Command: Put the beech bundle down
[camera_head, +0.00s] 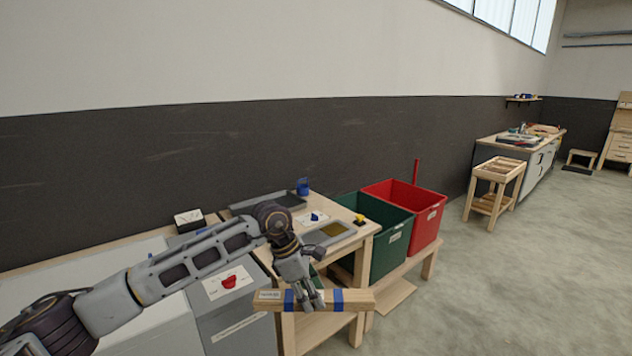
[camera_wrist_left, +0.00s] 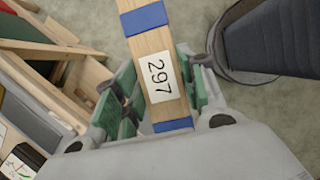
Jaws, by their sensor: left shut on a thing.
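The beech bundle (camera_head: 345,300) is a pale wooden bar with two blue bands, held level in front of the small wooden table (camera_head: 368,232). My left gripper (camera_head: 313,303) is shut on it near the middle, between the bands. In the left wrist view the bundle (camera_wrist_left: 152,50) shows a white label reading 297, and the green-padded fingers of the gripper (camera_wrist_left: 158,92) lie on both sides of it. My right gripper is not in view.
A green bin (camera_head: 391,247) and a red bin (camera_head: 430,217) stand on a low wooden bench (camera_head: 412,262). The table carries flat trays and a blue cup (camera_head: 303,187). A slatted wooden stand (camera_head: 497,170) is farther right. Open floor (camera_head: 500,290) lies at the right.

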